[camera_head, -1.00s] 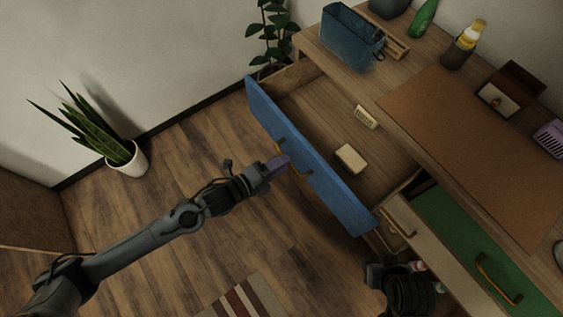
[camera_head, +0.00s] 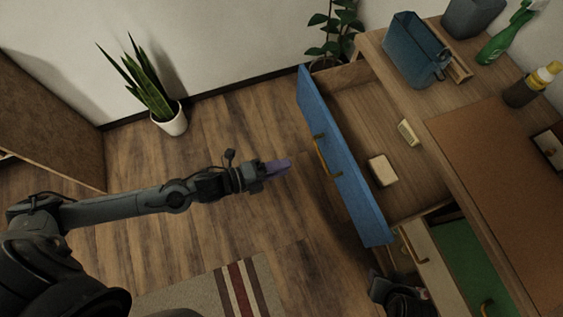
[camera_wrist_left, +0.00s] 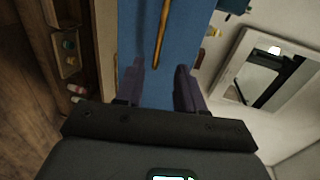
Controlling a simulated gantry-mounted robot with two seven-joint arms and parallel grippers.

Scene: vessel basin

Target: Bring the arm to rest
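My left gripper (camera_head: 278,167) hangs in free air to the left of the open blue drawer (camera_head: 342,165), apart from its brass handle (camera_head: 320,156). In the left wrist view its two purple fingers (camera_wrist_left: 160,85) stand apart with nothing between them. The blue drawer front (camera_wrist_left: 183,20) and the handle (camera_wrist_left: 161,35) lie beyond the fingertips. In the head view, part of a dark arm end shows at the lower right beside the desk, but its fingers cannot be made out.
The open drawer holds a light block (camera_head: 382,170) and a small pale item (camera_head: 408,132). A blue bin (camera_head: 414,52) and bottles stand on the desk. A potted plant (camera_head: 170,122) stands by the wall.

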